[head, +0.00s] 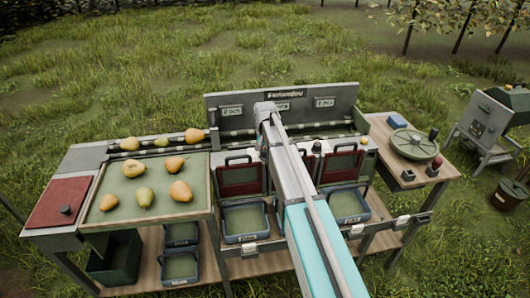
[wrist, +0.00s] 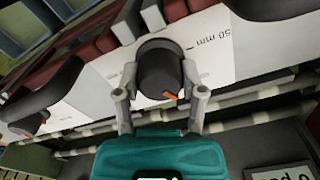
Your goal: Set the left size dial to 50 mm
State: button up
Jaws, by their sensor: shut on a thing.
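The size dial (wrist: 158,62) is a dark round knob with an orange pointer mark at its lower right edge in the wrist view. My gripper (wrist: 161,82) has one finger on each side of the knob and is shut on it. A printed "50 mm" label (wrist: 208,38) with a short tick is on the white panel, up and right of the knob. The orange mark points down and right, away from that label. Other print beside the right finger is partly covered. In the head view my arm hides the gripper and this dial.
In the wrist view a dark curved handle (wrist: 50,92) lies left of the knob and another dark part (wrist: 265,8) at upper right. In the head view several pears lie on the green tray (head: 122,206), left of my arm. A round green lid (head: 414,146) sits on the right.

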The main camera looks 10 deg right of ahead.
jog(key=n, duration=0.6)
jog(key=shift+n, duration=0.3)
jog(key=n, duration=0.6)
jog(key=shift+n, duration=0.4)
jog(key=o, duration=1.1)
jog(key=shift+o, duration=0.2)
jog(key=shift+m, duration=0.3)
